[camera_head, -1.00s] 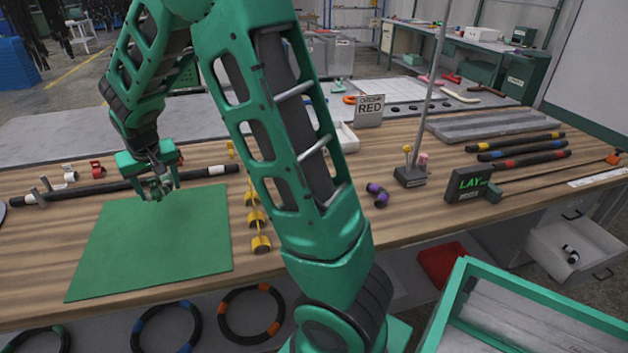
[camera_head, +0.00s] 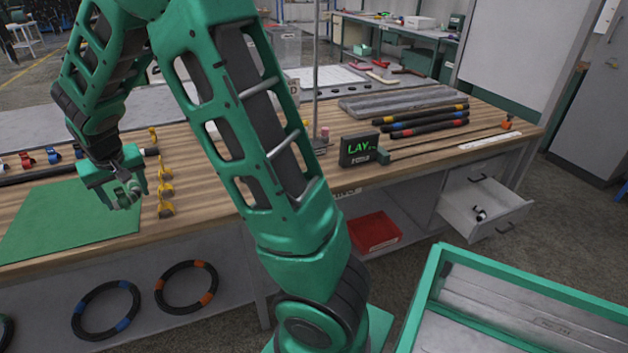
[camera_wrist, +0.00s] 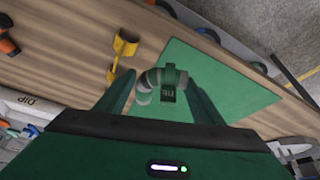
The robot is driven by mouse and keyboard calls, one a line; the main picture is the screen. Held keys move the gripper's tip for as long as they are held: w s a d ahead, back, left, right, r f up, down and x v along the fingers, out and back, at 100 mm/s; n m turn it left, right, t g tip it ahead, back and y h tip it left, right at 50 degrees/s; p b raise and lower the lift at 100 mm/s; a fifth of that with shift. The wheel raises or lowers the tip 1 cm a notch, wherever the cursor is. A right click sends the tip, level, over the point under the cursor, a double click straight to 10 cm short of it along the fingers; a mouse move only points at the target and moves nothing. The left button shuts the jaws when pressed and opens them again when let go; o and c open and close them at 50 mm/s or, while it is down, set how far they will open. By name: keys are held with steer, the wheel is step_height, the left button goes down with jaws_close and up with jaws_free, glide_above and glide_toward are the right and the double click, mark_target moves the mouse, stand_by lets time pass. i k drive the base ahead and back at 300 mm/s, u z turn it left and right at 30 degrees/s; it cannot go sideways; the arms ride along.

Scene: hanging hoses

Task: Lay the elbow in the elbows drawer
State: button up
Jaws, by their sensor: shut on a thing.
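My gripper (camera_head: 126,196) is shut on the elbow (camera_wrist: 150,84), a grey-white bent fitting with a dark green band, seen between the two fingers in the wrist view. The gripper holds it above the right part of the green mat (camera_head: 60,222); the mat also shows beneath it in the wrist view (camera_wrist: 232,88). An open light-grey drawer (camera_head: 505,212) juts from under the bench at the right, with a small black and white fitting (camera_head: 481,214) inside. I cannot read a label on this drawer. It is far to the right of my gripper.
Yellow holders (camera_head: 166,190) stand in a row beside the mat. The LAY display (camera_head: 359,150) and banded hoses (camera_head: 425,124) are on the bench (camera_head: 225,205). A red bin (camera_head: 374,232) sits below. A green-rimmed tray (camera_head: 440,262) fills the lower right.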

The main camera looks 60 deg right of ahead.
mark_target(489, 209)
steer(key=z, duration=0.1)
steer(key=k, duration=0.7)
steer(key=z, duration=1.55)
steer(key=i, duration=1.4)
steer(key=z, duration=1.5)
